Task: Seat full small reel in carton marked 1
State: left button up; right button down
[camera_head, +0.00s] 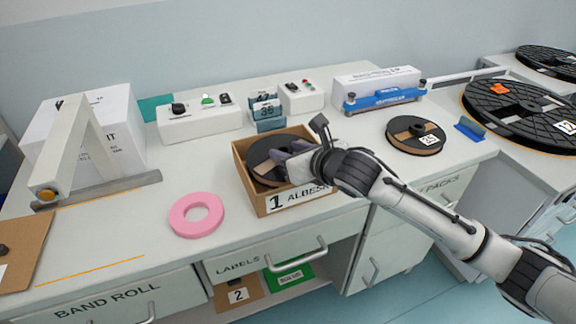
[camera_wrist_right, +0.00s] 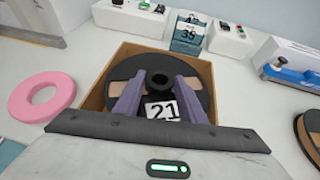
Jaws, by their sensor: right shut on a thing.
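The carton marked 1 (camera_head: 291,200) is an open brown cardboard box on the bench, with a white label on its front. A small black reel (camera_head: 262,152) with a brown winding is inside the carton's walls, and it also shows in the right wrist view (camera_wrist_right: 195,97) with a tag reading 21. I cannot tell whether it touches the carton floor. My right gripper (camera_head: 283,156) reaches in from the right and is shut on the reel; its purple fingers (camera_wrist_right: 158,95) are at the reel's hub. My left gripper is not in view.
A pink ring (camera_head: 182,222) lies left of the carton. A second small reel (camera_head: 402,146) lies to the right. Control boxes (camera_head: 200,124) and blue number blocks (camera_head: 268,124) stand behind. A large black reel (camera_head: 510,125) is at far right. The bench front-left is mostly clear.

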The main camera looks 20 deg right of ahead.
jog(key=shift+f, duration=1.7)
jog(key=shift+f, duration=0.15)
jog(key=c, duration=1.2)
grip_release()
jog(key=shift+f, duration=0.1)
jog(key=shift+o, duration=0.2)
jog(key=shift+s, duration=0.15)
jog(key=v, duration=1.2)
